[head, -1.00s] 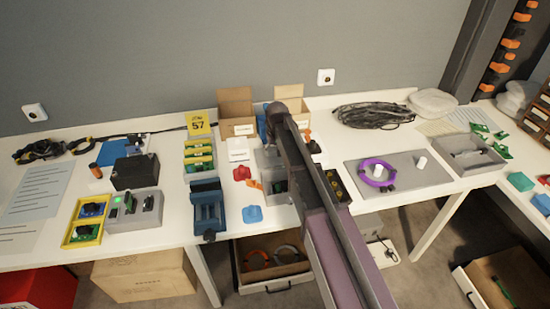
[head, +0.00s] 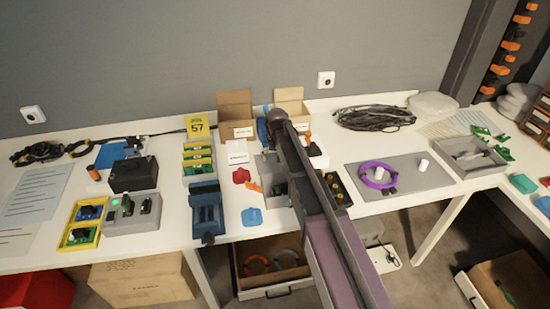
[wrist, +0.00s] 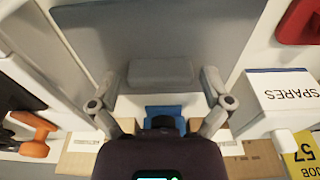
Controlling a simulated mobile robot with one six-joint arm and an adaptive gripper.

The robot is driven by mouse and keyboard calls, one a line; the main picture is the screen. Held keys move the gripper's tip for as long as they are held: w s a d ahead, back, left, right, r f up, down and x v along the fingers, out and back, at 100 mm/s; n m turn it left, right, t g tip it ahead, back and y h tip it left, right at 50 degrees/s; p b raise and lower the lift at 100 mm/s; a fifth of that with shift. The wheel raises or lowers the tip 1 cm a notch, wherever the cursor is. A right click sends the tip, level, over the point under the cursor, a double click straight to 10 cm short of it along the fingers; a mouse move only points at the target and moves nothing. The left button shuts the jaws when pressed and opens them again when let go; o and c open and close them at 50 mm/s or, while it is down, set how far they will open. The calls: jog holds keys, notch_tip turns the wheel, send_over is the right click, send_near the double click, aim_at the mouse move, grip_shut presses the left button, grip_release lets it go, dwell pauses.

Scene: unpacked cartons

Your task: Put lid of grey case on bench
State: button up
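The grey case (head: 267,168) stands on the white bench near the middle in the head view, mostly hidden behind my arm. In the wrist view a wide grey panel, seemingly its lid (wrist: 150,35), fills the top, with a raised grey block like a handle (wrist: 160,72) at its edge. My gripper (wrist: 161,84) has its two fingers spread on either side of this block, with a small gap on each side. Nothing looks clamped. In the head view the fingers are hidden by my arm. I cannot tell whether the lid touches the case all round.
A white SPARES box (head: 238,155), a red part (head: 241,175) and a blue vise (head: 207,208) stand left of the case. Open cartons (head: 236,108) stand behind. A dark tray (head: 337,188) is close on the right. Bare bench shows near the front edge (head: 235,232).

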aim_at(277, 165)
jog(key=shift+r, duration=0.15)
notch_tip(277, 165, up, 12)
jog(key=s+p, duration=0.1)
jog(key=p, duration=1.1)
jog(key=shift+s+d, duration=0.2)
jog(key=shift+d, duration=0.1)
dwell(0.7)
jog(key=s+d+m+g, duration=0.1)
jog(key=s+d+m, duration=0.2)
jog(key=s+d, duration=1.9)
jog(key=shift+s, duration=1.2)
